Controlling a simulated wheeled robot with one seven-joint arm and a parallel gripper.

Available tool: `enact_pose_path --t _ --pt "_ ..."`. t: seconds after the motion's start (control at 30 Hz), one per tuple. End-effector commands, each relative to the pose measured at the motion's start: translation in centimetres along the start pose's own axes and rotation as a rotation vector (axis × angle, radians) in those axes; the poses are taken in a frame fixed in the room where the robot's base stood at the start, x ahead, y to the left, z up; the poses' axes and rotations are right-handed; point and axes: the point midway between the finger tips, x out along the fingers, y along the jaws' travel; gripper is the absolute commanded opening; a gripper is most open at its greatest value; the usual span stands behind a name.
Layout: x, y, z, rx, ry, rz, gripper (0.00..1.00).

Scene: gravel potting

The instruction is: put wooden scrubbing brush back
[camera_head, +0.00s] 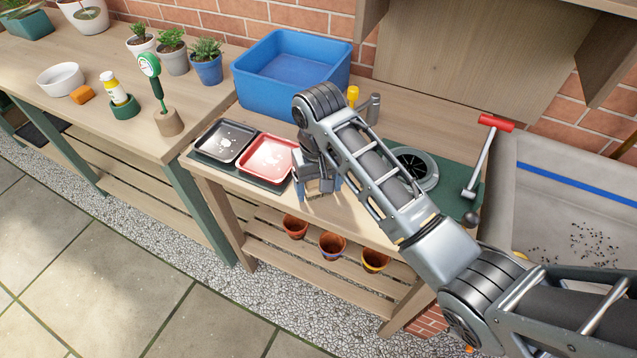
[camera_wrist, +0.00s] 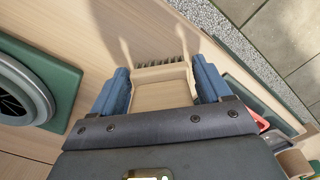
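The wooden scrubbing brush (camera_wrist: 160,94) is a pale wood block with a row of dark bristles at its far end in the wrist view. It fills the gap between my gripper's (camera_wrist: 162,88) two blue fingers, which appear closed on its sides. In the head view my gripper (camera_head: 318,187) points down at the front of the potting bench (camera_head: 245,200), just right of the red tray. Little of the brush shows there, behind the fingers and arm. I cannot tell whether the brush touches the bench top.
A black tray (camera_head: 226,140) and a red tray (camera_head: 267,158) lie left of my gripper. A blue tub (camera_head: 290,75) stands behind. A round drain-like fitting (camera_head: 415,168) on a green mat and a red-handled lever (camera_head: 483,155) are right. Terracotta pots (camera_head: 333,247) stand below.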

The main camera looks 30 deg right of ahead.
Motion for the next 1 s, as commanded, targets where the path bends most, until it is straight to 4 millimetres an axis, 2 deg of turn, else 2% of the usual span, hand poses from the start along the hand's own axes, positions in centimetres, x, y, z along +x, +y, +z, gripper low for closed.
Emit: enact_pose_path --t 0.03,0.13,0.47,0.67,0.8,1.0 --pt "0.0 0.0 0.0 0.000 0.000 0.000 0.82" --pt "0.0 0.0 0.0 0.000 0.000 0.000 0.91" --pt "-0.6 0.0 -0.1 -0.001 0.002 0.000 0.91" --pt "-3.7 -0.1 -0.1 -0.002 0.005 -0.001 0.91" --pt "-7.1 0.0 0.0 -0.001 0.001 -0.001 0.91" --pt "-9.1 0.1 -0.3 0.001 0.006 0.000 0.91"
